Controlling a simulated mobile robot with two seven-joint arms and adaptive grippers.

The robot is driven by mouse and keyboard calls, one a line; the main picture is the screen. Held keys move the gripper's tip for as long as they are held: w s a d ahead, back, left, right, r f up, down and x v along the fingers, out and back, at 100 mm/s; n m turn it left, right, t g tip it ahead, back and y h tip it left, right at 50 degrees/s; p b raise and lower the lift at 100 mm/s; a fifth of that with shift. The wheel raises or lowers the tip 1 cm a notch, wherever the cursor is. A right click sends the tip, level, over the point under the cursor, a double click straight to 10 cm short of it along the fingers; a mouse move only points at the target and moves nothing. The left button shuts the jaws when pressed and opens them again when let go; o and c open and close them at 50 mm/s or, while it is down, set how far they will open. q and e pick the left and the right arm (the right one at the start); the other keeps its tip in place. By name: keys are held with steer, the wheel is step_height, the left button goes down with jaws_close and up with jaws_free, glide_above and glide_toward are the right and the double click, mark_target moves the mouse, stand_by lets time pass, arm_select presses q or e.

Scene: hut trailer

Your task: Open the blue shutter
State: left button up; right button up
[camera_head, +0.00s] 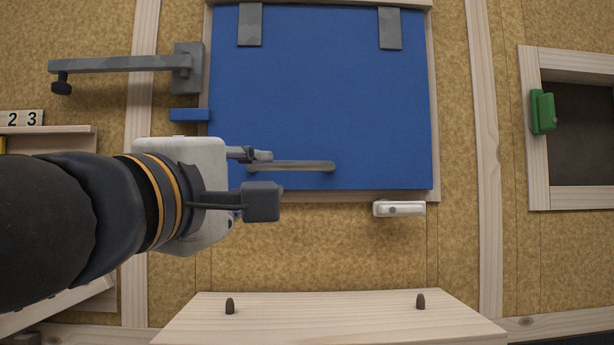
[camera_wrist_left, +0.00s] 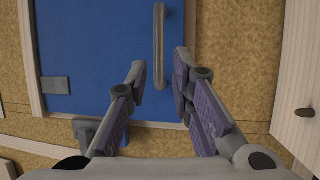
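The blue shutter (camera_head: 320,95) lies flat in its wooden frame, with two grey hinges (camera_head: 250,25) along its top edge. Its grey bar handle (camera_head: 305,166) runs horizontally near the bottom edge. My left gripper (camera_head: 263,178) is open, in front of the shutter's lower left part, fingers pointing right toward the handle. In the left wrist view the shutter (camera_wrist_left: 90,45) fills the upper left, and the handle (camera_wrist_left: 159,45) shows beyond and between the open fingertips (camera_wrist_left: 160,70); I cannot tell whether they touch it. My right gripper is not in view.
A white latch piece (camera_head: 400,208) sits just below the frame's lower right. A grey arm with a black knob (camera_head: 120,64) and a blue block (camera_head: 190,115) are at the left. A wooden shelf with two pegs (camera_head: 330,310) juts out below. A green catch (camera_head: 543,111) is at right.

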mark_target(292, 166)
arm_select(q)
steer(key=p+x, duration=0.1)
steer(key=x, duration=0.9)
steer(key=shift+r, duration=0.15)
steer(key=shift+w+d, duration=0.2)
steer(key=shift+w, duration=0.25)
jaws_close()
